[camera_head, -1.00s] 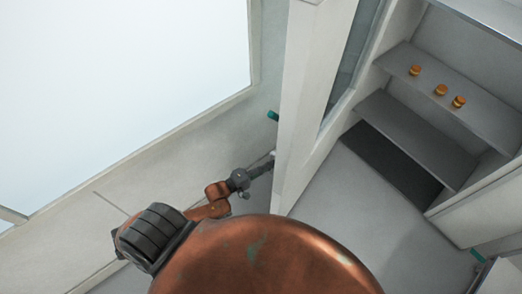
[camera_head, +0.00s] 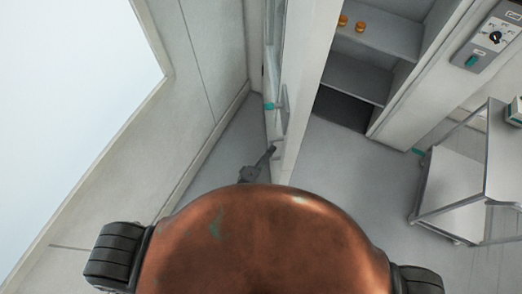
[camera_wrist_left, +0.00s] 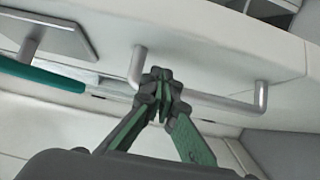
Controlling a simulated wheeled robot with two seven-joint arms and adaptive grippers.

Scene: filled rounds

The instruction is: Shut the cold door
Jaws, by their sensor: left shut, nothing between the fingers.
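The cold door (camera_head: 303,85) is a thick pale panel standing open, seen nearly edge-on in the head view. Its left face bears a metal bar handle, which the left wrist view shows as a U-shaped bar (camera_wrist_left: 262,98) on the pale door face. My left gripper (camera_head: 271,151) is at the lower left side of the door. In the left wrist view its fingertips (camera_wrist_left: 158,82) are together and empty, overlapping the handle near one post. I cannot tell whether they touch it. My right gripper is out of view.
Right of the door is a recess with grey shelves (camera_head: 355,72) and orange-lidded jars (camera_head: 361,27). A control panel (camera_head: 488,38) is on the wall at upper right. A metal cart (camera_head: 465,208) stands at right. Grey floor (camera_head: 335,165) is clear between door and cart.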

